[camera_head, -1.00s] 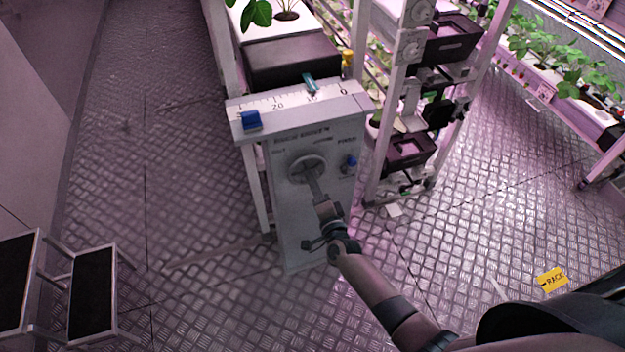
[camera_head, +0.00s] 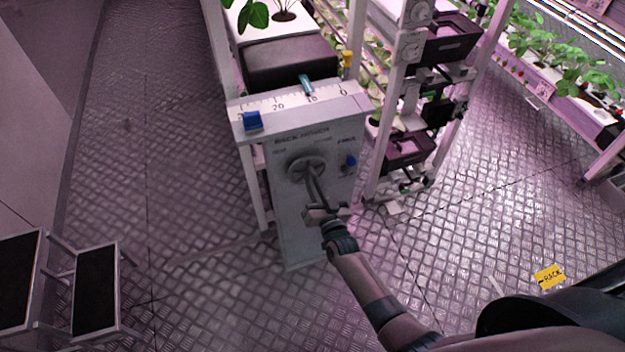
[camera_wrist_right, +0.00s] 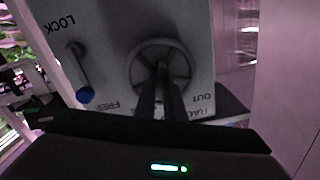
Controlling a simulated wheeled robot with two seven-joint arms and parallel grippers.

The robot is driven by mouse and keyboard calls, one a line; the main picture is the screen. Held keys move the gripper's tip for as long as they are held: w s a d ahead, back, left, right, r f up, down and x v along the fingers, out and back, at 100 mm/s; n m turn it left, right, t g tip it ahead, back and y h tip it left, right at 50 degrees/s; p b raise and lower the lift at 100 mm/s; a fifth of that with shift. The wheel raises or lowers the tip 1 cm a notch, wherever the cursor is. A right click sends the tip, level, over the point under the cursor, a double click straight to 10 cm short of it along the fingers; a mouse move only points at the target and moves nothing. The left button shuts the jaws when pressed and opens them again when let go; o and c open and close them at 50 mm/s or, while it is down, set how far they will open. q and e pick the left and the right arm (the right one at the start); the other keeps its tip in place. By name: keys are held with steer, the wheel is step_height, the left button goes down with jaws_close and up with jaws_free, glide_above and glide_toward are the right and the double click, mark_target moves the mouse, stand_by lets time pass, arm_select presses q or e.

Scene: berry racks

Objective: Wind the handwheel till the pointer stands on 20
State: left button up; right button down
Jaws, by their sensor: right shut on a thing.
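The grey handwheel (camera_head: 301,166) sits on the front of a pale panel box (camera_head: 300,225). Above it runs a white scale (camera_head: 262,105) with 20 left of 10 and 0 at the right. The teal pointer (camera_head: 306,85) stands close to 10, slightly to its left. My right gripper (camera_head: 314,196) is shut on the handwheel, reaching up from below. In the right wrist view its two dark fingers (camera_wrist_right: 160,88) extend to the wheel's hub area (camera_wrist_right: 160,62) and partly hide it. My left gripper is out of view.
A blue-ended lever (camera_head: 350,160) is right of the wheel; in the wrist view its blue end (camera_wrist_right: 86,94) is near FREE. A blue block (camera_head: 252,120) is at the scale's left end. Planted racks (camera_head: 400,90) stand behind right. A step stool (camera_head: 95,290) stands left.

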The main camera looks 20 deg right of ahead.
steer(key=shift+f+n+b, duration=0.15)
steer(key=shift+n+b, duration=1)
steer(key=shift+n, duration=6.85)
steer(key=c, duration=1.8)
jaws_free()
steer(key=shift+c, duration=0.2)
steer(key=shift+s, duration=0.1)
